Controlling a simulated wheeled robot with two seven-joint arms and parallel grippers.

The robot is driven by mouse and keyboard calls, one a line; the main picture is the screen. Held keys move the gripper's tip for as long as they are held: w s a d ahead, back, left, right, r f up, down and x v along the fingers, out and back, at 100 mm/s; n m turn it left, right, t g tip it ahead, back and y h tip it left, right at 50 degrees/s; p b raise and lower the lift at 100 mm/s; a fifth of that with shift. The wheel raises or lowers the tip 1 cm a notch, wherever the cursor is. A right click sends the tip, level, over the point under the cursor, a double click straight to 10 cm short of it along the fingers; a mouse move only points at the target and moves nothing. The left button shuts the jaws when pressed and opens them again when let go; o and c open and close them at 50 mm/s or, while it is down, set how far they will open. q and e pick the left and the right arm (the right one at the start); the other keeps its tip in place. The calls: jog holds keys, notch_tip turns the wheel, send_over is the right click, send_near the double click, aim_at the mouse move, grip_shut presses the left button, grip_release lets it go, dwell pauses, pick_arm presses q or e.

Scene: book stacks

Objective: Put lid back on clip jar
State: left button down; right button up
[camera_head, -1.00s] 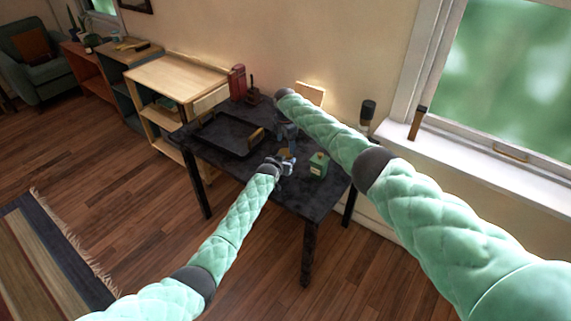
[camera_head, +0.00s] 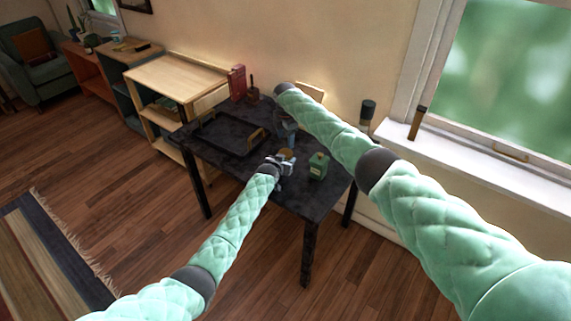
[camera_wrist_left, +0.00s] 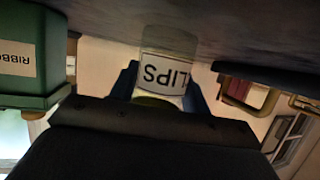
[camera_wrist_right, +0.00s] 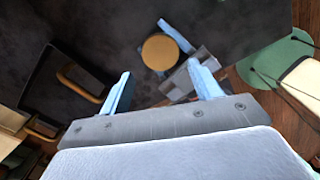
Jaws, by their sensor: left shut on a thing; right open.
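The clip jar (camera_wrist_left: 168,58) is clear with a white label, part of which reads "LIPS", and shows upside down in the left wrist view. My left gripper (camera_head: 281,163) is shut around its side at the dark table. A round tan lid (camera_wrist_right: 160,52) shows from above in the right wrist view, at the jar's top, between the left gripper's blue fingers; I cannot tell how fully it is seated. It also shows small in the head view (camera_head: 287,153). My right gripper (camera_wrist_right: 159,77) is open and empty, just above and behind the lid.
A green ribbon tin (camera_head: 318,166) stands right of the jar, close to my left gripper. A dark tray (camera_head: 222,136) with wooden handles lies left on the table. A red item (camera_head: 237,82) stands at the table's back. The table's front strip is clear.

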aim_at(285, 153)
jog(key=shift+f, duration=3.4)
jog(key=c, duration=0.8)
jog(key=o, duration=1.1)
jog(key=shift+r, duration=2.25)
